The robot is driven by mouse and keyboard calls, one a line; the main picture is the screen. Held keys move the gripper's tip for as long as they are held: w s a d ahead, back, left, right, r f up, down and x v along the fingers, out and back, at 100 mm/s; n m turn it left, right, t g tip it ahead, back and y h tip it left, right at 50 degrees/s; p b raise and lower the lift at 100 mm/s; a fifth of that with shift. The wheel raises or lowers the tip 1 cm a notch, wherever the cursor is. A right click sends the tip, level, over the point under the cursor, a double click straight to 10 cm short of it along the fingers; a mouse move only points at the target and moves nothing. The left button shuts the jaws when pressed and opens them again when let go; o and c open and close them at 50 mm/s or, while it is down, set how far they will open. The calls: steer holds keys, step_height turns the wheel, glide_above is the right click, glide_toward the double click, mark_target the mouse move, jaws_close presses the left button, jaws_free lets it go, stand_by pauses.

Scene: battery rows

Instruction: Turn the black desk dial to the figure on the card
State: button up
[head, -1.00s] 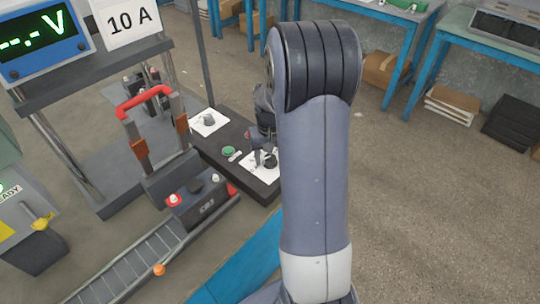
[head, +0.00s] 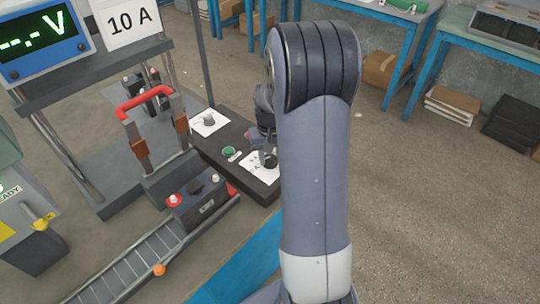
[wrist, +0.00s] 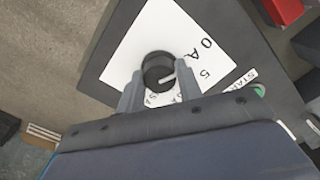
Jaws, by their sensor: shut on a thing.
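The card (head: 128,20) reads "10 A" and stands at the upper left in the head view. The black desk dial (wrist: 158,64) sits on a white plate (wrist: 128,52) in the wrist view, with a white pointer mark toward the right. My gripper (wrist: 157,73) is shut on the dial, one finger on each side. Figures on the plate show partly, among them "0 A" and a "5"; others are hidden by the fingers. In the head view the dial (head: 271,161) is partly hidden by my gripper and arm.
A second, grey knob (head: 209,120) sits on another white plate on the same dark desk. A green button (head: 229,152) with a START label (wrist: 240,80) lies between. A battery (head: 200,202) stands on a roller track, and a red-handled frame (head: 145,100) rises left of the desk.

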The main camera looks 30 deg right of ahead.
steer(key=shift+m, duration=0.4)
steer(key=m, duration=0.3)
steer(key=shift+m+p, duration=0.3)
steer(key=shift+m, duration=0.1)
steer(key=m, duration=0.4)
steer(key=shift+m, duration=0.3)
steer(key=m, duration=0.4)
steer(key=shift+p, duration=0.35)
steer(key=shift+m, duration=2.2)
steer(key=o, duration=1)
